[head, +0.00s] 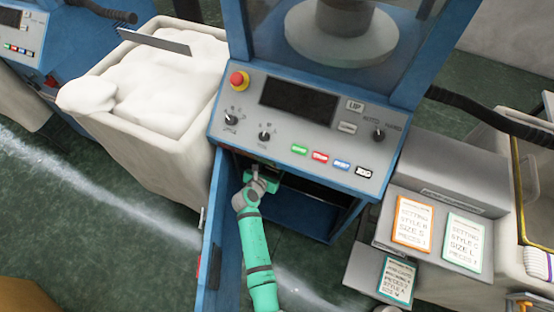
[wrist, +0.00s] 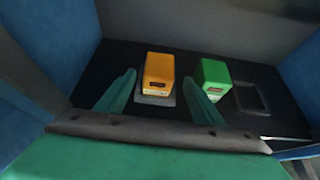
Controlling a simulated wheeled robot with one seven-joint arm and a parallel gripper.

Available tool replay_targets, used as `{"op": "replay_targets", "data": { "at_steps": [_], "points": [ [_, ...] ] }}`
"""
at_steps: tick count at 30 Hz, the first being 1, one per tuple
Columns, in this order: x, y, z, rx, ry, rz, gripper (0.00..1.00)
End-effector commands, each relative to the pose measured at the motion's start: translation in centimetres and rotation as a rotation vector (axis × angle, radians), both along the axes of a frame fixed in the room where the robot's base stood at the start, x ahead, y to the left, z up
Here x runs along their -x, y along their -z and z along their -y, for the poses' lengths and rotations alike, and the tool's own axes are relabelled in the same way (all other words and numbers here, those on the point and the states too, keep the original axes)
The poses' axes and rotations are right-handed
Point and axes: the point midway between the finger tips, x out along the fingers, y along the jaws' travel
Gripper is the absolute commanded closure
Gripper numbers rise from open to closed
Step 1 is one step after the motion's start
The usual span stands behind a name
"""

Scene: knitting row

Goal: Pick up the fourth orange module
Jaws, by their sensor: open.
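In the wrist view, an orange module (wrist: 159,72) stands on a grey base plate (wrist: 155,99) on the dark cabinet floor. My gripper (wrist: 165,88) is open, its two green fingers on either side of the lower part of the orange module, with nothing gripped. I cannot tell whether the fingers touch it. A green module (wrist: 212,77) stands just to the right, close behind the right finger. In the head view, my gripper (head: 262,180) reaches into the open cabinet under the control panel; the modules are hidden there. Only one orange module shows.
An empty dark square socket (wrist: 251,98) lies right of the green module. Blue cabinet walls (wrist: 300,75) stand close on both sides. The open blue door (head: 215,240) is left of my arm. The control panel (head: 300,130) overhangs the opening. A grey card stand (head: 435,235) is to the right.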

Motion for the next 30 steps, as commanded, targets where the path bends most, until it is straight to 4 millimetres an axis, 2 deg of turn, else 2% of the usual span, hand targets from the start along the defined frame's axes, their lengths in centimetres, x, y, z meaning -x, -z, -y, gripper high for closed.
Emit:
{"op": "replay_targets", "data": {
  "at_steps": [12,21,22,23,27,28,30],
  "points": [
    [-4.3,1.6,1.2,-0.001,-0.004,0.000,0.39],
    [-4.6,1.9,1.4,-0.001,-0.003,0.001,0.39],
    [-4.6,1.9,1.4,-0.001,-0.003,0.001,0.41],
    [-4.6,1.9,1.4,-0.001,-0.003,0.001,0.49],
    [-4.6,1.8,1.4,-0.001,-0.003,0.001,0.82],
    [-4.6,1.8,1.4,-0.001,-0.003,0.001,0.87],
    [-4.6,1.8,1.4,-0.001,-0.003,0.001,0.86]
  ]
}}
